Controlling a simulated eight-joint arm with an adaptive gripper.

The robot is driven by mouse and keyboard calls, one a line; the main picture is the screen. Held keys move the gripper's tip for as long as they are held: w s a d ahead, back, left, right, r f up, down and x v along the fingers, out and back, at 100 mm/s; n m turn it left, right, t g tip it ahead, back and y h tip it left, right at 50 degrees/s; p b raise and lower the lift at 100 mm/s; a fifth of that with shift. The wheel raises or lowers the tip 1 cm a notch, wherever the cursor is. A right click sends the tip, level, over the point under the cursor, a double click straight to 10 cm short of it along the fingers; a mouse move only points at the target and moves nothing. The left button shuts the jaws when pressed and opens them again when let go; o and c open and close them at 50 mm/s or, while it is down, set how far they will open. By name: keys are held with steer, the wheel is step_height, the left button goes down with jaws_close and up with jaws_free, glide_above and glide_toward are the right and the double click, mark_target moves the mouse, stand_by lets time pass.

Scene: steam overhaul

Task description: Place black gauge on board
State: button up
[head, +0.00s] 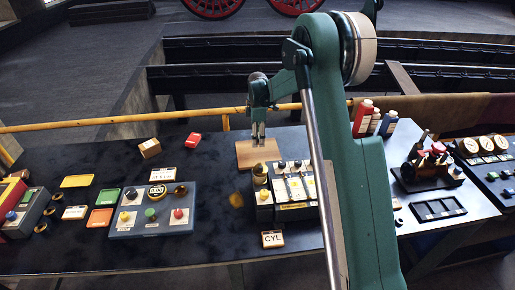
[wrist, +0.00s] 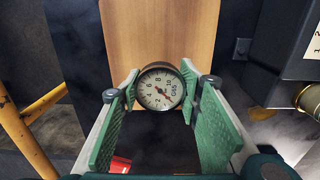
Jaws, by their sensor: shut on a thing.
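The black gauge (wrist: 160,87) has a dark rim and a pale dial with numbers. My gripper (wrist: 161,90) is shut on it, with a green finger pad on each side near the tips. The wooden board (wrist: 160,30) fills the upper middle of the wrist view, just beyond the gauge. In the head view my gripper (head: 258,139) points down over the tan board (head: 243,157) on the dark table. The gauge is too small to make out in the head view. I cannot tell whether it touches the board.
A box with switches (head: 292,212) stands just in front of the board, close to its right side. A grey button panel (head: 152,222) lies to the left. A yellow rail (head: 150,119) runs behind the table edge. Bottles (head: 373,122) stand to the right, behind my arm.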

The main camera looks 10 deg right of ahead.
mark_target(258, 152)
steer(key=shift+f, duration=0.95)
steer(key=shift+f, duration=0.1)
steer(key=shift+f, duration=1.8)
steer(key=shift+f, duration=0.1)
steer(key=o, duration=0.9)
steer(key=shift+o, duration=0.4)
step_height(258, 152, up, 12)
steer(key=shift+r, duration=0.15)
